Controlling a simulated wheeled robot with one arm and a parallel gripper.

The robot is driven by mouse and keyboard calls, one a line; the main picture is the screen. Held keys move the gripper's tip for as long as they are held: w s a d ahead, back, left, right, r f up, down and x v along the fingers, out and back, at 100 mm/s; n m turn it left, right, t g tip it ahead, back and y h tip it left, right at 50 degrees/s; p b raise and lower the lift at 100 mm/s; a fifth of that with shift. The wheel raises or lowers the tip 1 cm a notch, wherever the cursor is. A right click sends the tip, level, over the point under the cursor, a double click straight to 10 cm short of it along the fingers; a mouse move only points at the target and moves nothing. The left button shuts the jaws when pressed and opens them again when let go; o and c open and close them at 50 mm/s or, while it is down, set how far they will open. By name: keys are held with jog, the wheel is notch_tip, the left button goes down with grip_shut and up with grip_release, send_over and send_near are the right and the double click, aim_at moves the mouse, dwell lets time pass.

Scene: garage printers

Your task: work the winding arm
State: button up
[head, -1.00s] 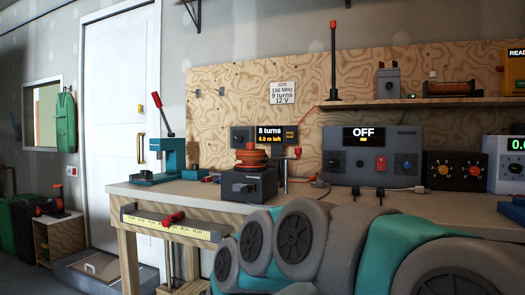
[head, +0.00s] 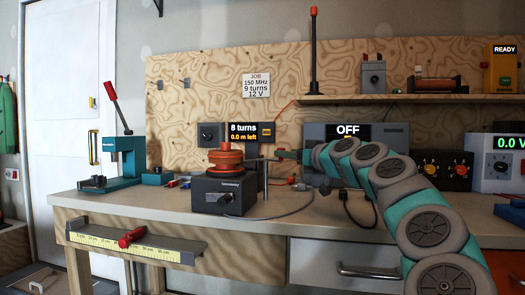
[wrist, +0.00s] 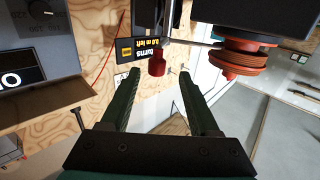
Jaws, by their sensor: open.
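The coil winder (head: 224,192) is a dark box on the bench with an orange spool (head: 226,160) on top; the spool also shows in the wrist view (wrist: 240,62). The winding arm (head: 262,159) is a thin grey rod going right from the spool. Its red knob (wrist: 157,62) shows upside down in the wrist view, just beyond and between my fingertips. My gripper (wrist: 153,71) is open, with nothing held. In the head view my gripper (head: 284,155) is small, at the rod's right end, and the knob is not clearly seen.
A display (head: 250,133) behind the winder reads "8 turns" and "0.0 m left". A grey panel (head: 388,135) reading "OFF" stands behind my arm. A teal press (head: 124,160) stands to the left. The bench front (head: 180,200) is mostly clear; cables lie right of the winder.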

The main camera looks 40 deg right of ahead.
jog(key=w+d+p, duration=0.1)
jog(key=w, duration=0.7)
jog(key=shift+w+p, duration=0.15)
jog(key=shift+p, duration=0.15)
grip_shut()
dwell(0.4)
jog(key=shift+r, duration=0.1)
dwell(0.8)
